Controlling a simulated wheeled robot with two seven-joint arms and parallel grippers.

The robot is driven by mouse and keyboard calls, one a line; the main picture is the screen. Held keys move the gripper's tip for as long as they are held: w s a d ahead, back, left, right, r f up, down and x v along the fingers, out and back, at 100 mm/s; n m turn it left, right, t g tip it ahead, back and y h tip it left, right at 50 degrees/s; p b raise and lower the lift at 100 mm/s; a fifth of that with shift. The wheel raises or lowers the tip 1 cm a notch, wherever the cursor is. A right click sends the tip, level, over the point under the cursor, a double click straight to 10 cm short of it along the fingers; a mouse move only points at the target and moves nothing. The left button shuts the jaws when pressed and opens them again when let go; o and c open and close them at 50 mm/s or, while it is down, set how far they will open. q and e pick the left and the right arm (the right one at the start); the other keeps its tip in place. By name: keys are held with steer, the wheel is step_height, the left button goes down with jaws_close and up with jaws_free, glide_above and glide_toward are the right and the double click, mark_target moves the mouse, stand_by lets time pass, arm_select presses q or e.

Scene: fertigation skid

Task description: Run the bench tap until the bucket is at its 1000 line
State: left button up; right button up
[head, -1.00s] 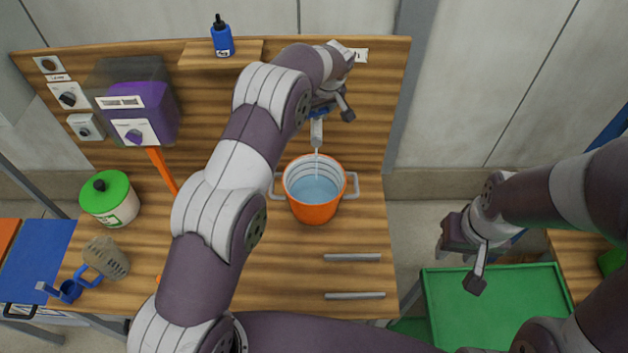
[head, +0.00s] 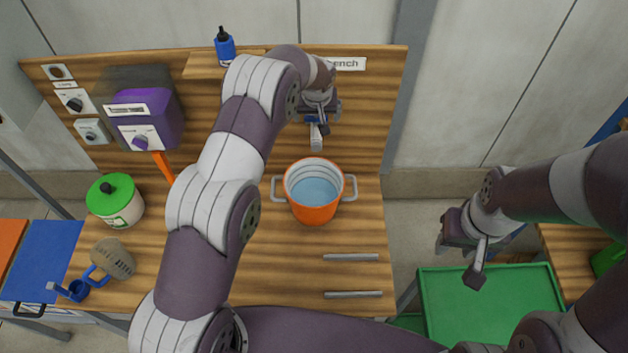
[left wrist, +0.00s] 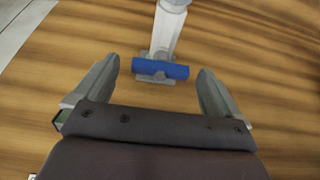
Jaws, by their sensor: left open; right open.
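The orange bucket (head: 315,213) stands upright on the wooden bench below the tap, with grey side handles and dark ring lines on its pale inside wall. Bluish water (head: 314,191) lies in it; I cannot read which line it meets. The bench tap (head: 316,138) is on the back board, and no stream shows under its spout. In the left wrist view its blue handle (left wrist: 160,69) lies crosswise, ahead of and between my open fingers. My left gripper (head: 322,118) is open at the tap, apart from the handle. My right gripper (head: 458,261) is open and empty, right of the bench.
A purple dosing unit (head: 145,120) and knobs are on the board's left. A blue bottle (head: 225,47) is on the shelf. A green tray (head: 490,305) is below my right gripper.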

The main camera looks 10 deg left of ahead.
arm_select(q)
steer(key=shift+s+r+b, duration=0.1)
steer(key=shift+r+b, duration=0.2)
steer(key=shift+b, duration=0.05)
steer(key=b+v, duration=0.2)
steer(key=v, duration=0.1)
steer(key=shift+s+r+b, duration=0.15)
steer(key=shift+r+b, duration=0.1)
steer(key=shift+b, duration=0.15)
steer(key=b+v, duration=0.2)
steer(key=v, duration=0.6)
steer(key=shift+r+b, duration=0.15)
steer(key=shift+b, duration=0.15)
